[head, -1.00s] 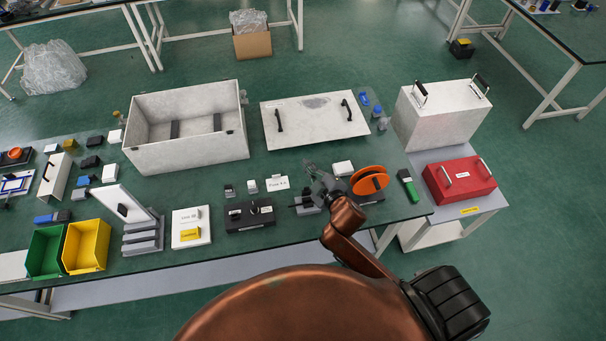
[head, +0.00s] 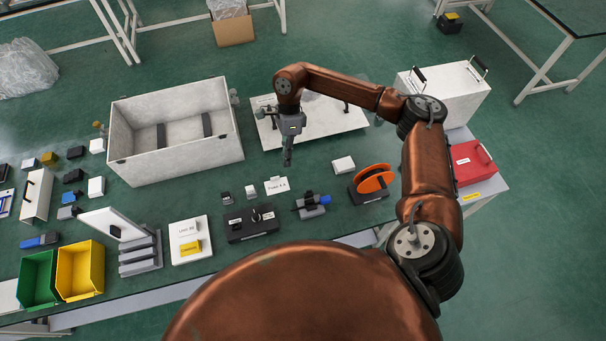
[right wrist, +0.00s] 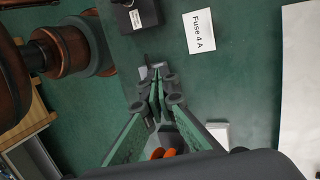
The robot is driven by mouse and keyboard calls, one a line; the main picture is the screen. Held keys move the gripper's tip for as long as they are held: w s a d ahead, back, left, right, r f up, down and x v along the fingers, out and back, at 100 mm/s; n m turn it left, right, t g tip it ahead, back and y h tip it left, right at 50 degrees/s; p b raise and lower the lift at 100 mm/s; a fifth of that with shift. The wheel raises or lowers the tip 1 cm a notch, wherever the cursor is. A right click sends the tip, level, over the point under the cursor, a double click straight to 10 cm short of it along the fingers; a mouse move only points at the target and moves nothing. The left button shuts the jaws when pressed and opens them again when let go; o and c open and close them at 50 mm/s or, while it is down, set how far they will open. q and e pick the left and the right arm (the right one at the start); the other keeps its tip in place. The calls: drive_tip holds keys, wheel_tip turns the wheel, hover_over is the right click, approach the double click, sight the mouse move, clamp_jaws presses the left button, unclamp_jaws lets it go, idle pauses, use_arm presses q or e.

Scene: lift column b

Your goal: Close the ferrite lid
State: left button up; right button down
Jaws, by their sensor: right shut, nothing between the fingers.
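The small grey clamp-like block with a blue end (head: 312,205), which looks like the ferrite, sits on the bench between the black box and the orange reel. I cannot make out its lid or how far it stands open. My right gripper (head: 288,162) points down above the bench, left of and behind this block in the head view. In the right wrist view my right gripper (right wrist: 157,72) has its fingers together with nothing between them. The fingers hide much of the bench below, and I cannot clearly identify the block there. My left gripper is not in view.
A black box (head: 250,224), the Fuse 4 A card (head: 276,186), a white block (head: 343,165) and an orange reel (head: 375,179) surround the block. Behind are a large open white box (head: 184,165) and a white panel (head: 335,122). A red case (head: 473,163) stands right.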

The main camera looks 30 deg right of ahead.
drive_tip(key=d+r+h, duration=0.2)
drive_tip(key=d, duration=0.3)
drive_tip(key=p, duration=0.2)
hover_over(309, 194)
drive_tip(key=w, duration=0.3)
wheel_tip(309, 194, down, 10)
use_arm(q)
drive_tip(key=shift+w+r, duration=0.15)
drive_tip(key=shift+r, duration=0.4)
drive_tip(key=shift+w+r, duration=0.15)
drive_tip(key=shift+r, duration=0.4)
use_arm(e)
drive_tip(key=shift+s+d+f, duration=0.1)
drive_tip(key=shift+s+d, duration=0.1)
drive_tip(key=shift+d, duration=0.1)
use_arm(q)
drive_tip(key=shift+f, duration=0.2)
use_arm(e)
drive_tip(key=shift+a, duration=0.1)
